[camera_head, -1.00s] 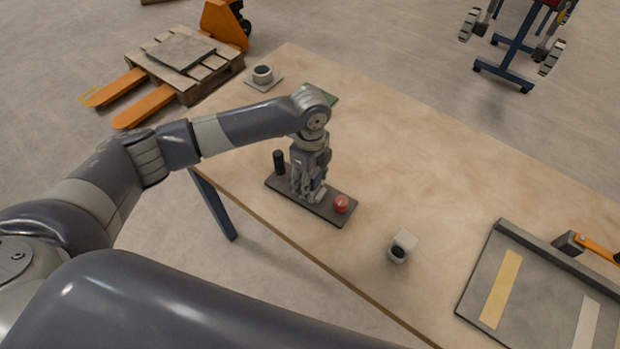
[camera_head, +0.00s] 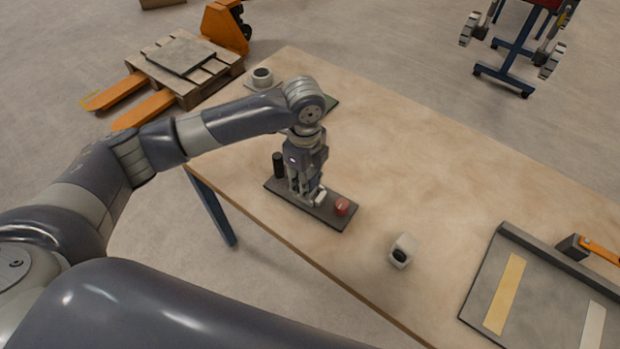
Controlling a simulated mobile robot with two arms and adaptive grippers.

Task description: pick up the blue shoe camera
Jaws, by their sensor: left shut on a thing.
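My left gripper (camera_head: 308,196) points down over the middle of a dark tray (camera_head: 328,215) near the table's front left edge. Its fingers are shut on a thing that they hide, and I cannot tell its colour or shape. A black cylinder (camera_head: 278,165) stands at the tray's left end, and a red round piece (camera_head: 341,207) sits at its right end. No blue shoe camera can be made out. My right gripper is out of view.
A small pale device with a dark round face (camera_head: 403,251) sits on the table (camera_head: 420,160) right of the tray. Another round one (camera_head: 262,76) stands at the far left corner. A grey board with strips (camera_head: 487,262) lies at right. The table's middle is clear.

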